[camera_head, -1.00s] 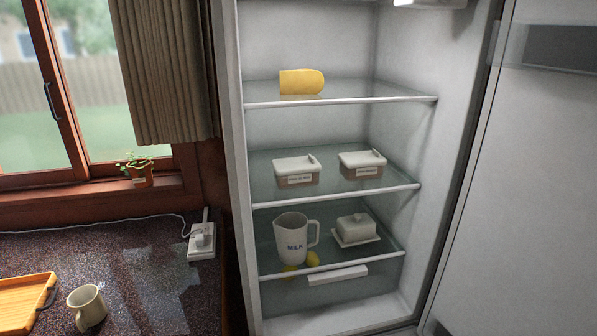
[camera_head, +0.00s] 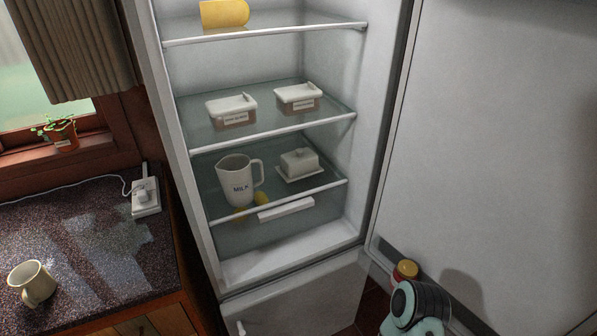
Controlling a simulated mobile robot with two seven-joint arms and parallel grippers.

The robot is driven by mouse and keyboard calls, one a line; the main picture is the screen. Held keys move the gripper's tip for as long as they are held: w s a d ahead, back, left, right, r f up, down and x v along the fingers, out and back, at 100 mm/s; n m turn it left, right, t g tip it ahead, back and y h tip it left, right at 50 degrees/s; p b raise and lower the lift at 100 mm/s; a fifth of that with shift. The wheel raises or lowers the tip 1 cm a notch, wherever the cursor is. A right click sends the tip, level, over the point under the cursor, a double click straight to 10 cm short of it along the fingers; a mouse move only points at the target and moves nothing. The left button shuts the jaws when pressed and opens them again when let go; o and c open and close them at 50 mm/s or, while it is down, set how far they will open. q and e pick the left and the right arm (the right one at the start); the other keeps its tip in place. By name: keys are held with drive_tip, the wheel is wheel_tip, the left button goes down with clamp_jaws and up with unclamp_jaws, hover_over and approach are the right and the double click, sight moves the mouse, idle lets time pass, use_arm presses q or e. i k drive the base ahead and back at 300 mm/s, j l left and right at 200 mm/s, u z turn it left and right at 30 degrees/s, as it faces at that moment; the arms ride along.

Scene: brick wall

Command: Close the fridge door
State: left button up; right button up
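The fridge door (camera_head: 500,150) stands wide open on the right. Its large pale face fills the right side of the view, and its outer edge is out of frame. The open fridge compartment (camera_head: 240,270) is in the middle, with its shelves and contents exposed. A teal and dark rounded part, which looks like a piece of my arm, shows at the bottom right in front of the door. Neither gripper can be made out. I cannot tell whether the arm touches the door.
The shelves hold a yellow item (camera_head: 224,14), two labelled tubs, a milk jug (camera_head: 238,180) and a butter dish (camera_head: 299,163). A lower door (camera_head: 300,295) is below. The counter at left holds a mug (camera_head: 33,283). A red jar-like item (camera_head: 405,270) is beside the arm.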

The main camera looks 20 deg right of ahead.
sight(488, 182)
drive_tip(key=k+l+z, duration=0.2)
drive_tip(key=l, duration=0.2)
drive_tip(key=l+z, duration=0.2)
drive_tip(key=l, duration=0.25)
drive_tip(key=k+l+z, duration=0.2)
drive_tip(key=l, duration=0.3)
drive_tip(key=i+j, duration=0.05)
